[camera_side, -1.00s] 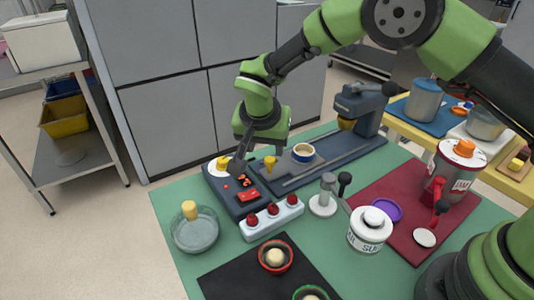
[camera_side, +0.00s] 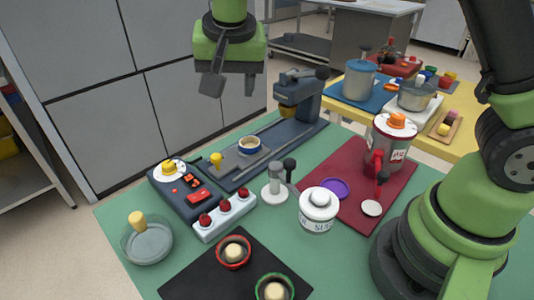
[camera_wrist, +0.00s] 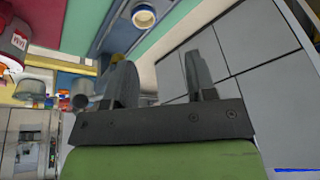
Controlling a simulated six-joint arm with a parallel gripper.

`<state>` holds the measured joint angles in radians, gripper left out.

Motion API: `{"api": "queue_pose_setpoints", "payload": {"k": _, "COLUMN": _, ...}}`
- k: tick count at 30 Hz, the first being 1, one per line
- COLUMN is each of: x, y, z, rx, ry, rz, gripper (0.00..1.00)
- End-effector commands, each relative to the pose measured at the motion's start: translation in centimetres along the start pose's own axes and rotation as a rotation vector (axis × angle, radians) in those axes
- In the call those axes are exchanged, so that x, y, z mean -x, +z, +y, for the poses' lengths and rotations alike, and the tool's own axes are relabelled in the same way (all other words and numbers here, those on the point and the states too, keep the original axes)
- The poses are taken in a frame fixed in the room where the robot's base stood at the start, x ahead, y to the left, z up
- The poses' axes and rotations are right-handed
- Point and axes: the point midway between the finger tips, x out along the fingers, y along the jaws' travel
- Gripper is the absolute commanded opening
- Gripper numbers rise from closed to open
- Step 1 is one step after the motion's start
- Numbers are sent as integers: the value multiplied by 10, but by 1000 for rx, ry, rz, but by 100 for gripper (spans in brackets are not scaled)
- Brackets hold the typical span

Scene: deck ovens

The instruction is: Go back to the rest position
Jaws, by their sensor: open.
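My gripper (camera_side: 222,84) is raised well above the green table (camera_side: 118,212), at the top of the side view in front of the grey cabinets. Its two dark fingers point down and stand apart, with nothing between them. The fingers also show in the wrist view (camera_wrist: 160,80), spread and empty. Below and to the right of the gripper, a small cream and blue cup (camera_side: 249,145) sits on the blue-grey machine base. The cup shows at the top of the wrist view (camera_wrist: 144,15).
A control box (camera_side: 185,188) with a yellow knob, a white bar with red knobs (camera_side: 225,214), a glass bowl (camera_side: 147,242), a white jar (camera_side: 318,210) and a red canister (camera_side: 388,145) stand on the table. A yellow table (camera_side: 465,140) is behind right. The air around my gripper is clear.

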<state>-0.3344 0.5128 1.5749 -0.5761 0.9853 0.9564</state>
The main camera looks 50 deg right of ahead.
Motion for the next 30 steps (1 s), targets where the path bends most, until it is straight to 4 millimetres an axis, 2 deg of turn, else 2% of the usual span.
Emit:
{"api": "queue_pose_setpoints", "payload": {"k": 1, "x": 22, "y": -3, "z": 15, "rx": 5, "ry": -33, "rz": -5, "gripper": 51}}
{"api": "queue_pose_setpoints", "payload": {"k": 6, "x": 77, "y": 5, "z": 65, "rx": 66, "ry": -139, "rz": -18, "gripper": 51}}
{"api": "queue_pose_setpoints", "payload": {"k": 12, "x": 120, "y": 36, "z": 122, "rx": 143, "ry": -273, "rz": 14, "gripper": 51}}
{"api": "queue_pose_setpoints", "payload": {"k": 16, "x": 133, "y": 62, "z": 152, "rx": 193, "ry": -350, "rz": 56, "gripper": 51}}
{"api": "queue_pose_setpoints", "payload": {"k": 21, "x": 136, "y": 87, "z": 173, "rx": 244, "ry": -415, "rz": 110, "gripper": 51}}
{"api": "queue_pose_setpoints", "payload": {"k": 24, "x": 136, "y": 94, "z": 178, "rx": 261, "ry": -433, "rz": 126, "gripper": 51}}
{"api": "queue_pose_setpoints", "payload": {"k": 30, "x": 136, "y": 97, "z": 180, "rx": 269, "ry": -438, "rz": 132, "gripper": 51}}
